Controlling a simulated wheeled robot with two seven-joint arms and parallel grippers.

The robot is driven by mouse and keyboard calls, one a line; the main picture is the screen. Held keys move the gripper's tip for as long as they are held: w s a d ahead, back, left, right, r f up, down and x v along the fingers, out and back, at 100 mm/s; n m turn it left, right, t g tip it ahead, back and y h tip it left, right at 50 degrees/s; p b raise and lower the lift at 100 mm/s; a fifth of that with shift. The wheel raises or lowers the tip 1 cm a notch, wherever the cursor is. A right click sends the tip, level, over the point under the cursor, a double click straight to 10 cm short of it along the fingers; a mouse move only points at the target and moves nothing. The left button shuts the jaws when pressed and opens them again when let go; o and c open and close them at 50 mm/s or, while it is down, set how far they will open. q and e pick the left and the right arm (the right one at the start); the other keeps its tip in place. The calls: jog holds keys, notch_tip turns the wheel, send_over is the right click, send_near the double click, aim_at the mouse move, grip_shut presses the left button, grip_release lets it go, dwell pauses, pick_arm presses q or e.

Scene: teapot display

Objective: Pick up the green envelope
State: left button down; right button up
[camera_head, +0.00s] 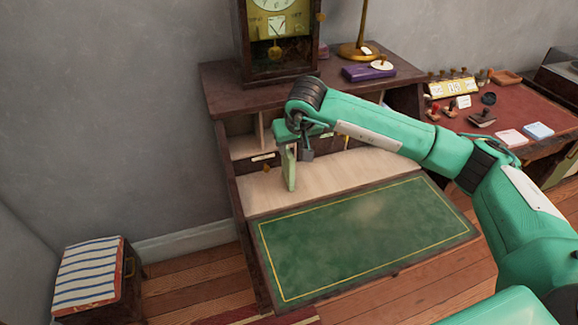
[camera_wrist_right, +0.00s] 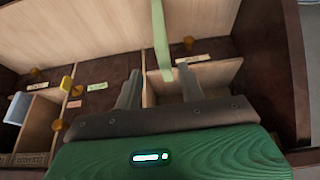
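The green envelope (camera_head: 290,170) is a thin pale-green upright piece, seen nearly edge-on at the desk's pigeonholes. In the right wrist view the envelope (camera_wrist_right: 161,40) is a narrow strip reaching down from the top edge, its lower end between the finger lines. My right gripper (camera_head: 298,148) is at the envelope's upper part in the head view, and partly hides it. In the wrist view the fingers of my right gripper (camera_wrist_right: 162,92) are apart, with gaps on both sides of the strip. I cannot tell whether either finger touches it. My left gripper is not in view.
The desk has a green writing panel (camera_head: 360,235) in front, clear of objects. A clock (camera_head: 277,45), a purple box (camera_head: 368,73) and a brass lamp stand (camera_head: 358,48) are on top. Wooden dividers (camera_wrist_right: 218,72) flank the gripper. A striped-top box (camera_head: 88,272) stands at lower left.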

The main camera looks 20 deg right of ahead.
aim_at(288, 152)
jog(key=shift+w+f, duration=0.1)
jog(key=shift+f, duration=0.4)
jog(key=shift+w+a+f, duration=0.15)
jog(key=shift+f, duration=0.2)
jog(key=x, duration=0.3)
jog(key=shift+w+a+f+p, duration=0.2)
jog(key=shift+w+f+p, duration=0.1)
jog(key=shift+f+p, duration=0.05)
jog(key=shift+w+f, duration=0.1)
jog(key=shift+f, duration=0.1)
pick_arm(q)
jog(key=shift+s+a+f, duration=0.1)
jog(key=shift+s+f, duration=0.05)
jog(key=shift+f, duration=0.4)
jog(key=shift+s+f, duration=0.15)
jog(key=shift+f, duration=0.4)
pick_arm(e)
jog(key=shift+c, duration=0.4)
jog(key=c, duration=0.4)
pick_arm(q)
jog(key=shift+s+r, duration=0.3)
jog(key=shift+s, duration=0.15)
pick_arm(e)
grip_shut()
